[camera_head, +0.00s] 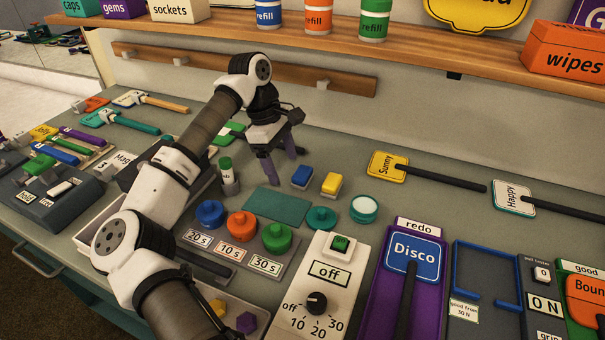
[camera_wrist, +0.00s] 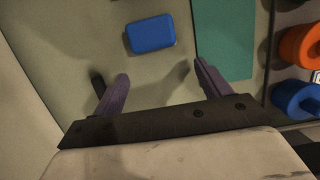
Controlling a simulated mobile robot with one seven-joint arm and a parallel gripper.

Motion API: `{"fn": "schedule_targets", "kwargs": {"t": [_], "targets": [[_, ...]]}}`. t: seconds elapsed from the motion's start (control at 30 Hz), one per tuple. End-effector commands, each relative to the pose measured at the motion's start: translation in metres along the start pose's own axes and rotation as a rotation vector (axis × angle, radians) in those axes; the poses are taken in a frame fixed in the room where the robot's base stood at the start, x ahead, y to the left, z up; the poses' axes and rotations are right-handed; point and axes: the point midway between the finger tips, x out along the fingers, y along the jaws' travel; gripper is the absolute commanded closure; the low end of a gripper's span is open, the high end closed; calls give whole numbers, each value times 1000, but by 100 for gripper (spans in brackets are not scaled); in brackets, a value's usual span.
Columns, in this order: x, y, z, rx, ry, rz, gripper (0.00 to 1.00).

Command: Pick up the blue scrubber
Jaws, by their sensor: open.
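The blue scrubber (camera_head: 302,175), a small block with a pale base, lies on the grey-green counter beside a similar yellow one (camera_head: 332,183). In the wrist view the blue scrubber (camera_wrist: 150,34) shows whole, ahead of the fingertips and sideways between them. My gripper (camera_head: 280,168) points down just left of the scrubber in the head view. Its two purple fingers are spread apart with nothing between them, as the wrist view (camera_wrist: 160,72) also shows.
A flat teal mat (camera_head: 277,206) lies in front of the scrubbers. Blue (camera_head: 210,213), orange (camera_head: 241,226) and green (camera_head: 277,238) knobs stand nearer. A green-capped tube (camera_head: 226,172) stands left of the gripper. A shelf (camera_head: 330,42) overhangs the back.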

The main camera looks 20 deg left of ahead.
Motion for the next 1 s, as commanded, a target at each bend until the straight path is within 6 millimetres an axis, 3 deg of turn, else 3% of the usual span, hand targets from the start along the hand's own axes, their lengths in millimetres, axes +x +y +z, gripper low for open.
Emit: {"fn": "schedule_targets", "kwargs": {"t": [0.27, 0.4, 0.67, 1.0], "targets": [[10, 0, 44, 4, -2, 0, 24], [21, 0, 43, 1, -2, 0, 24], [24, 0, 42, 1, 0, 1, 25], [24, 0, 42, 1, -1, 1, 69]]}}
